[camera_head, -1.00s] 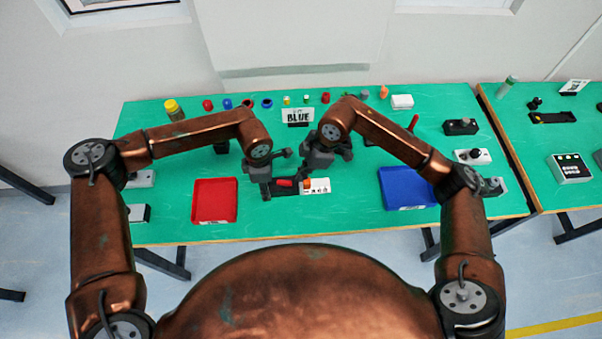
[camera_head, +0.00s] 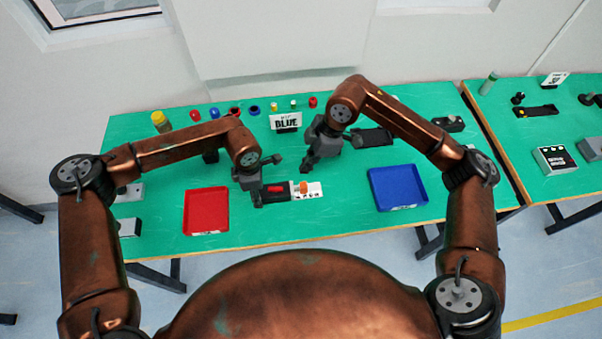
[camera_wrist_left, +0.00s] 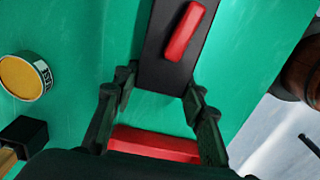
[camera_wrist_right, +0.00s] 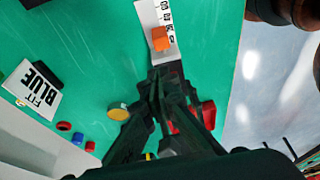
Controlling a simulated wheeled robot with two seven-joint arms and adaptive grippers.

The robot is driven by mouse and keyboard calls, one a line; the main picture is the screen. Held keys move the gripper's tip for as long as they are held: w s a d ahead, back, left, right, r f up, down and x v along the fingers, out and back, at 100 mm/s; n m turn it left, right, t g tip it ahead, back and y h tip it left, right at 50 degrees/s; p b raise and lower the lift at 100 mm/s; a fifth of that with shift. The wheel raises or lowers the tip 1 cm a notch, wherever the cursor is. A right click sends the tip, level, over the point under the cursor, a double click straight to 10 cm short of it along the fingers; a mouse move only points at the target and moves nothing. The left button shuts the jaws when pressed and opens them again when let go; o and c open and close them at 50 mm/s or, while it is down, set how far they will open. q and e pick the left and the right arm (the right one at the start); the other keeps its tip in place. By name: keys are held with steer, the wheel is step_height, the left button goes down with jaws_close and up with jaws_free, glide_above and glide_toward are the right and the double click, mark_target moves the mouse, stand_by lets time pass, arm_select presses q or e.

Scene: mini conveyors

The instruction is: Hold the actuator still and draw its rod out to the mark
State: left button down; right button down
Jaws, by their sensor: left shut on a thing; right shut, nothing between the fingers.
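The actuator has a dark body with a red block (camera_head: 275,188) on top; the left wrist view shows this red block (camera_wrist_left: 183,32) too. A white card with a printed scale (camera_head: 316,190) extends to its right. An orange knob (camera_head: 304,187) stands over the card; it also shows in the right wrist view (camera_wrist_right: 160,39). My left gripper (camera_head: 266,182) is shut on the left end of the actuator's dark body (camera_wrist_left: 168,72). My right gripper (camera_head: 308,165) is shut and empty, behind the card and apart from the knob. Its fingers (camera_wrist_right: 162,80) partly hide the body in its wrist view.
A red tray (camera_head: 186,212) lies to the left and a blue tray (camera_head: 425,186) to the right. A sign reading BLUE (camera_head: 286,121) stands behind. Several small coloured parts and a yellow jar (camera_head: 160,120) line the back edge. Green table is clear between actuator and blue tray.

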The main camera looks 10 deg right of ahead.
arm_select(q)
steer(key=shift+s+a+f, duration=0.1)
steer(key=shift+s+f, duration=0.05)
steer(key=shift+f, duration=0.05)
steer(key=c, duration=1.7)
jaws_free()
steer(key=o, duration=0.6)
steer(key=shift+r, duration=0.1)
steer(key=shift+c, duration=0.2)
arm_select(e)
steer(key=shift+v, duration=1.1)
arm_select(q)
steer(key=shift+r, duration=0.1)
